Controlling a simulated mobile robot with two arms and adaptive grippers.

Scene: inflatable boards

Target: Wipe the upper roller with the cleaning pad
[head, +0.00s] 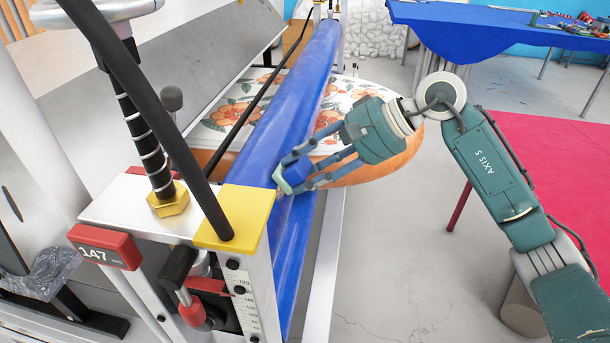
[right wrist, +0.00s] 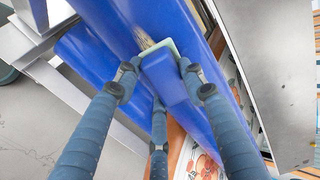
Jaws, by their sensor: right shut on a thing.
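The upper roller (head: 305,85) is a long blue cylinder that runs away from me through the machine. It crosses the right wrist view (right wrist: 205,40) diagonally. My right gripper (head: 287,181) is shut on the cleaning pad (head: 294,172), a blue block with a pale green face. The pad is at the near part of the roller, with its pale face against or very close to the surface; exact contact is hard to tell. In the right wrist view, the pad (right wrist: 168,82) sits between the fingers, beside a brownish streak (right wrist: 147,40) on the roller. My left gripper is not in view.
A yellow-topped end frame (head: 235,215) with a red "147" display (head: 104,246) stands at the roller's near end. A black bar (head: 160,125) and a handwheel (head: 105,10) rise there. Floral sheet (head: 225,115) lies behind the roller. Floor at right is clear near a red table (head: 550,160).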

